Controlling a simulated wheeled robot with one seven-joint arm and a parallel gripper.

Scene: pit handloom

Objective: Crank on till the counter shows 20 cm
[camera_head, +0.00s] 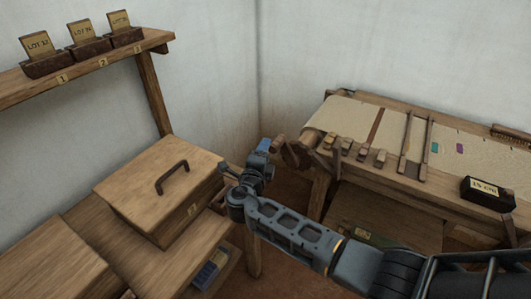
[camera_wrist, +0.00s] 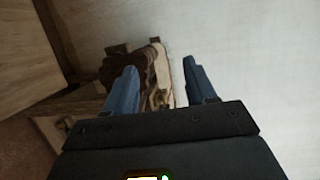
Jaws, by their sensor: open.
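The handloom (camera_head: 345,150) stands at the right with pale cloth (camera_head: 365,118) on it. A wooden crank (camera_head: 291,153) sits at its left end; dark wooden parts there also show in the wrist view (camera_wrist: 120,66). The dark counter block (camera_head: 487,193) on the loom's right side has a label that seems to read 15 cm, small and tilted. My gripper (camera_head: 264,150) is just left of the crank, its blue fingers apart. In the wrist view my gripper (camera_wrist: 158,80) is open, with the crank end beyond and partly behind the left finger. I see no contact.
A lidded wooden box (camera_head: 150,195) with a dark handle stands on a bench to the left of my arm. A wall shelf (camera_head: 100,65) above holds lot cards in small holders. Several small wooden blocks (camera_head: 362,153) line the loom's front edge. White walls close the corner.

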